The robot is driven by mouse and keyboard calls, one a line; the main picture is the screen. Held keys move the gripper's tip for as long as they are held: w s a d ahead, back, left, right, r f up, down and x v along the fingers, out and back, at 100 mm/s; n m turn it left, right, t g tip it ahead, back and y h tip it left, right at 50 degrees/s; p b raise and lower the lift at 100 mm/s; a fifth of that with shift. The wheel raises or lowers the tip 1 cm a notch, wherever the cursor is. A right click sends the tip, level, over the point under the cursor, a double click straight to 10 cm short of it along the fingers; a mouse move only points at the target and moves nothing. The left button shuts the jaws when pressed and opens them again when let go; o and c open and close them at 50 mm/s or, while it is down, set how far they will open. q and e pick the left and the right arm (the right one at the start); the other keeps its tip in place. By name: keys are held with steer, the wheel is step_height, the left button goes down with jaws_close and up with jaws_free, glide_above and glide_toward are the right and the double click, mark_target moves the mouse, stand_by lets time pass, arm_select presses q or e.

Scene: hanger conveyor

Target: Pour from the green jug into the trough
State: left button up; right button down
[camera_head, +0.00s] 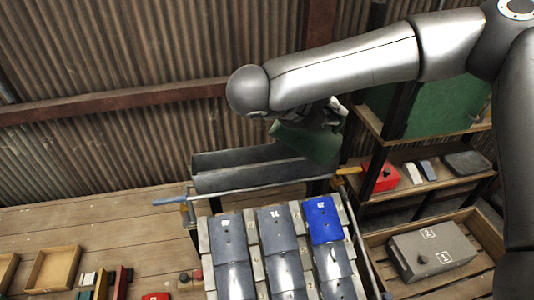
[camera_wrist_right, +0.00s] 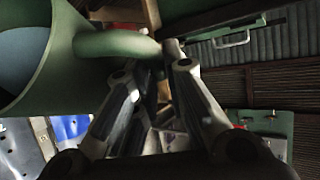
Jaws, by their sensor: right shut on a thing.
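The green jug (camera_head: 316,143) is tilted above the right end of the long grey trough (camera_head: 235,180) in the head view. In the right wrist view the jug (camera_wrist_right: 85,42) fills the upper left, and its handle runs to my fingers. Its mouth shows a pale blue-grey area; I cannot tell whether that is liquid. My right gripper (camera_head: 335,108) is partly hidden behind its own arm. In the wrist view the right gripper (camera_wrist_right: 160,68) is shut on the jug's handle. No stream is visible. My left gripper is not in view.
A rack of grey plates with one blue plate (camera_head: 322,220) stands in front of the trough. A metal rail with a blue end (camera_head: 170,201) runs along the trough's front. Shelves with a red box (camera_head: 380,178) stand right. A wooden crate (camera_head: 480,226) holds a grey box.

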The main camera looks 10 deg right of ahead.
steer(key=shift+w+a+h, duration=0.25)
steer(key=shift+a+h, duration=0.05)
steer(key=shift+a, duration=0.05)
stand_by(0.3)
steer(key=shift+w+a+n+h, duration=0.2)
steer(key=shift+a+n+h, duration=0.2)
steer(key=shift+a+n, duration=0.1)
stand_by(0.4)
steer(key=shift+w+a+f+n+h, duration=0.2)
steer(key=shift+a+n+h, duration=0.1)
steer(key=shift+a+h, duration=0.2)
stand_by(0.6)
steer(key=shift+w+a+f+n+h, duration=0.2)
steer(key=shift+w+a+n+h, duration=0.15)
steer(key=shift+a, duration=0.2)
steer(key=shift+a+f, duration=0.15)
stand_by(0.6)
steer(key=shift+w+a+f+n+h, duration=0.2)
steer(key=shift+a+n+h, duration=0.05)
steer(key=shift+a+h, duration=0.2)
